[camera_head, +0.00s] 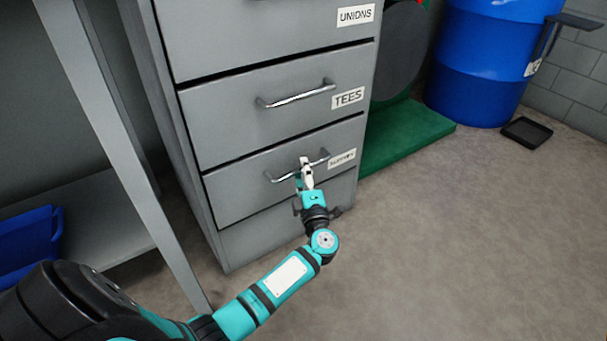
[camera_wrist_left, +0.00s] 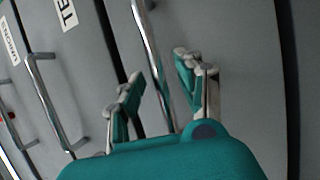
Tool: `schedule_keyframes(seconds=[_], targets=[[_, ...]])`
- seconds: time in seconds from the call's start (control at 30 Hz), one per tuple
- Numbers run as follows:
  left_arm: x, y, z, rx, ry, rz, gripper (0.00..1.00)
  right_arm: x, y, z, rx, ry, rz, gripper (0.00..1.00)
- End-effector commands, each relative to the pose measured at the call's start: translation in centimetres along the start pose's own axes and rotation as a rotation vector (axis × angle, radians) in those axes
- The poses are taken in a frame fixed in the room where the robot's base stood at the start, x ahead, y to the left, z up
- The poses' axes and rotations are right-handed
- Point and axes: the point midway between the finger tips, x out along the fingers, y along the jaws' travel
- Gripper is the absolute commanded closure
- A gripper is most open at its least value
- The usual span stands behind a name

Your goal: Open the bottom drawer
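The bottom drawer (camera_head: 240,196) is the lowest labelled front of a grey metal cabinet, above a plain base panel. Its front looks flush with the drawers above, and its label is too blurred to read. Its metal bar handle (camera_head: 284,177) is partly hidden by my left gripper (camera_head: 306,168). In the left wrist view, the handle (camera_wrist_left: 150,50) runs between the two spread fingers of my left gripper (camera_wrist_left: 163,82). The fingers stand apart on either side of the bar; I see no clear grip on it. My right gripper is not in view.
The TEES drawer (camera_head: 225,115) and UNIONS drawer (camera_head: 230,35) above look shut. A grey table leg (camera_head: 120,150) stands left of the cabinet. A green base (camera_head: 405,135), a blue barrel (camera_head: 487,70) and a black tray (camera_head: 527,132) are to the right. Floor in front is clear.

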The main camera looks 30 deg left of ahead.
Motion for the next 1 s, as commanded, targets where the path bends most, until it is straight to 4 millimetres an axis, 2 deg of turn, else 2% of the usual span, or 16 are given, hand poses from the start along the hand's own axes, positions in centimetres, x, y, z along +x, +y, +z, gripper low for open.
schedule_keyframes(seconds=[0.13, 0.4, 0.7, 1.0], targets=[[0.83, -0.05, 0.00, 0.001, -0.001, 0.000, 0.64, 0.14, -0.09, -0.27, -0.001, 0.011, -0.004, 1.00], [0.94, 0.02, 0.00, 0.001, -0.001, 0.000, 0.64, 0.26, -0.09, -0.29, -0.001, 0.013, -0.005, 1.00], [0.91, 0.01, 0.00, 0.000, -0.001, 0.000, 1.00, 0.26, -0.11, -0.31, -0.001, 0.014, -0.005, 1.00], [0.89, 0.02, 0.01, -0.001, 0.000, 0.000, 1.00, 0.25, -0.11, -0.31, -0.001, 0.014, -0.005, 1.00]])
